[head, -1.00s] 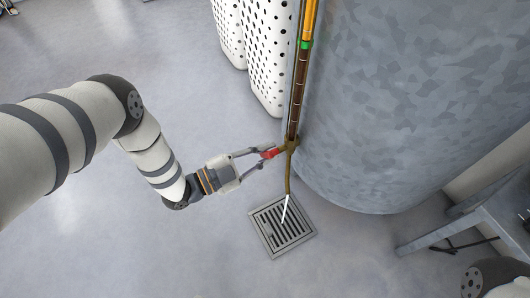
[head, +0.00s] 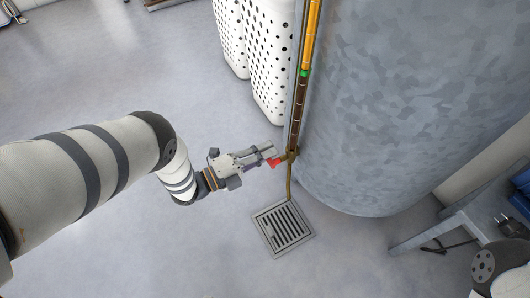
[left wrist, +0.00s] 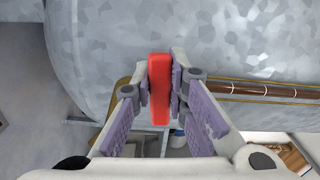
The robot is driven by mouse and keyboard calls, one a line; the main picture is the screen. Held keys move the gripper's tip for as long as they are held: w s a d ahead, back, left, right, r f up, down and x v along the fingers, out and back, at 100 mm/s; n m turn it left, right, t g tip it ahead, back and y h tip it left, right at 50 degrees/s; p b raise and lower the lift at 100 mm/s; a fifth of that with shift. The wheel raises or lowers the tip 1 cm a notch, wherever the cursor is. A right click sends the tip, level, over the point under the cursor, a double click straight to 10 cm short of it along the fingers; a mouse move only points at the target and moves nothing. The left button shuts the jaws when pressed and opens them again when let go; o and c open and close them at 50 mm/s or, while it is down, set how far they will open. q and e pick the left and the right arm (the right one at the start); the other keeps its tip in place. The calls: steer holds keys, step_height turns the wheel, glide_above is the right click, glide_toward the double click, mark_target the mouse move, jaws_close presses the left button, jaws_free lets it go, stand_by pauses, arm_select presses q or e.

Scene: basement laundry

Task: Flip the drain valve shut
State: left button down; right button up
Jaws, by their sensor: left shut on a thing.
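The drain valve is a brass fitting (head: 292,154) at the foot of the upright gauge tube (head: 296,112) on the grey tank. Its red lever (head: 273,163) points left and a little down, toward my arm. My left gripper (head: 268,154) is shut on the red lever; in the left wrist view the lever (left wrist: 160,92) sits upright between the two finger pads. A thin brass spout (head: 289,182) hangs from the valve above the floor drain grate (head: 284,229). No water stream shows below the spout. My right gripper is out of view.
The large galvanized tank (head: 410,100) fills the right side. White perforated baskets (head: 268,65) stand behind the valve. A grey bench (head: 455,222) with a dark cable stands at lower right. The floor at left is open.

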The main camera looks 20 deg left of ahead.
arm_select(q)
steer(key=shift+r+m, duration=0.2)
steer(key=shift+m, duration=0.4)
steer(key=c, duration=1.6)
jaws_free()
steer(key=shift+o, duration=0.2)
steer(key=v, duration=1.2)
steer(key=shift+a, duration=0.1)
